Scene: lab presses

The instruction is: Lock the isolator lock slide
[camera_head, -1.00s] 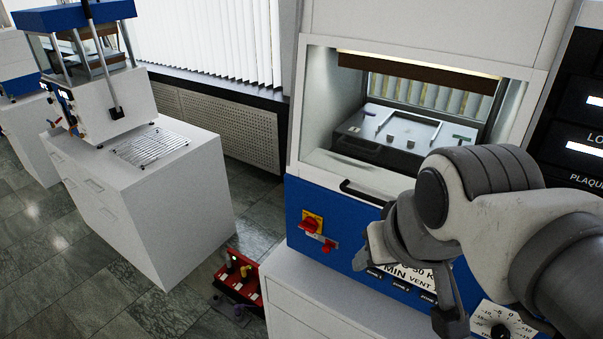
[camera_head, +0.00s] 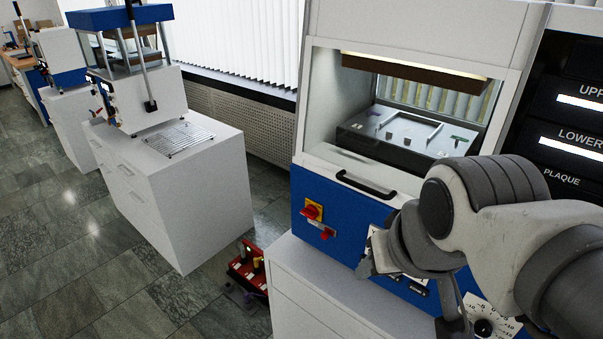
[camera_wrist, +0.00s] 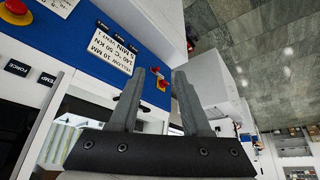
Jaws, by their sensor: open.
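The isolator is a red rotary knob on a yellow plate (camera_head: 312,210) on the blue front panel of the press. A small red part, seemingly the lock slide (camera_head: 327,234), sits just below and right of the knob. My gripper (camera_head: 408,300) is open and empty, in front of the panel, right of and below the isolator. In the wrist view the open fingers (camera_wrist: 160,72) point towards the panel, and the isolator (camera_wrist: 163,78) shows small between the fingertips, some way beyond them. The slide's exact position cannot be told.
A black handle (camera_head: 365,187) sticks out above and right of the isolator. A white cabinet top (camera_head: 310,268) lies below the panel. A red box (camera_head: 248,268) stands on the floor to the left. Another white bench (camera_head: 190,200) stands further left, with open floor before it.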

